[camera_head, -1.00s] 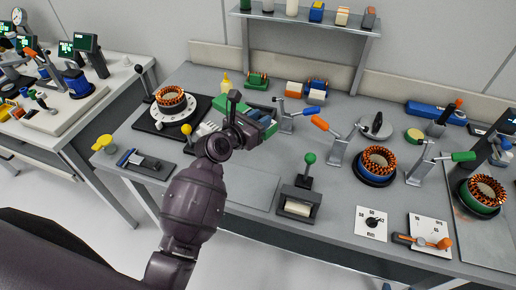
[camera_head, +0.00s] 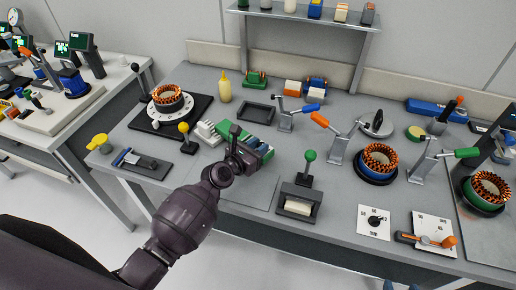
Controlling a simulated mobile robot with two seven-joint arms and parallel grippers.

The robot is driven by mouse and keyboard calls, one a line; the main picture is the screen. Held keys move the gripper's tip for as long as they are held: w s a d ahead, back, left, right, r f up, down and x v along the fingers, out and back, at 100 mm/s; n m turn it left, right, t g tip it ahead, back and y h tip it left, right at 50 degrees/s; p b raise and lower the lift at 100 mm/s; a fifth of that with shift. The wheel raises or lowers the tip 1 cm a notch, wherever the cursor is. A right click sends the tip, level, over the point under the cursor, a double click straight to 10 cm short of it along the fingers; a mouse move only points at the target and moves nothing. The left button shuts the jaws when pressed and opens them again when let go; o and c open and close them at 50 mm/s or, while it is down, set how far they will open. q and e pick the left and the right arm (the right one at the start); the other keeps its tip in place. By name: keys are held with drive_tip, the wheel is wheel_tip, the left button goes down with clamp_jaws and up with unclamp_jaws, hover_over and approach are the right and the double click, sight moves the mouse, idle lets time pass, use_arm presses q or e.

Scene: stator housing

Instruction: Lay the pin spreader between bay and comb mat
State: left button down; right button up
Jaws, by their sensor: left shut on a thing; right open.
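My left gripper (camera_head: 257,152) is over the middle left of the bench, shut on a long green piece with pale and blue parts (camera_head: 241,131), which I take for the pin spreader. My own wrist and fingers hide much of it. I cannot tell whether it touches the bench. A black rectangular frame (camera_head: 243,115), perhaps the bay, lies empty behind it. A flat grey mat (camera_head: 240,193), perhaps the comb mat, lies in front and is partly covered by my arm.
A white ridged block (camera_head: 205,134) and a yellow-knobbed lever (camera_head: 184,131) stand close left of the gripper. A green-knobbed press (camera_head: 300,188) stands to the right. Copper-wound stators (camera_head: 379,160) sit further right.

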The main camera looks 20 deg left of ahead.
use_arm(q)
drive_tip(key=c, duration=0.9)
unclamp_jaws()
drive_tip(key=shift+r, duration=0.1)
drive_tip(key=v, duration=1.2)
